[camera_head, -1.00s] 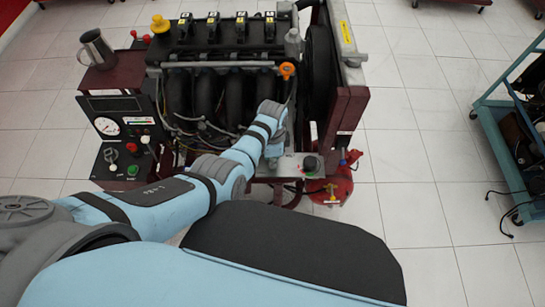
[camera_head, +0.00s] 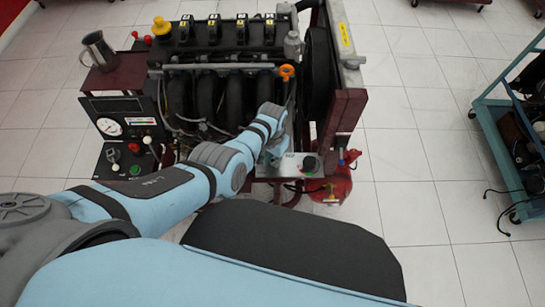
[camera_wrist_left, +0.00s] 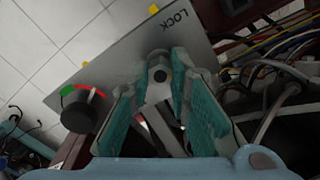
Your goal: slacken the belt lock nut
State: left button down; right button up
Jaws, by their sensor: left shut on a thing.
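The belt lock nut (camera_wrist_left: 160,76) shows in the left wrist view as a pale grey piece with a dark round centre, below the word LOCK on a grey metal plate (camera_wrist_left: 130,50). My left gripper (camera_wrist_left: 166,88) has its teal-padded fingers on either side of it and is shut on it. In the head view, my left wrist (camera_head: 268,125) reaches down to the plate (camera_head: 290,168) at the front of the engine trainer and hides the nut and fingertips. My right gripper is in neither view.
A black knob (camera_wrist_left: 80,114) with green and red marks sits on the same plate. Cables (camera_wrist_left: 275,70) run close on the right in the wrist view. A red tank (camera_head: 335,185) stands beside the trainer. A gauge panel (camera_head: 118,118) and a metal jug (camera_head: 97,50) are left.

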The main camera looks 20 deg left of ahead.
pick_arm(q)
jog(key=n, duration=0.5)
jog(key=shift+n, duration=2.5)
jog(key=c, duration=1.5)
grip_release()
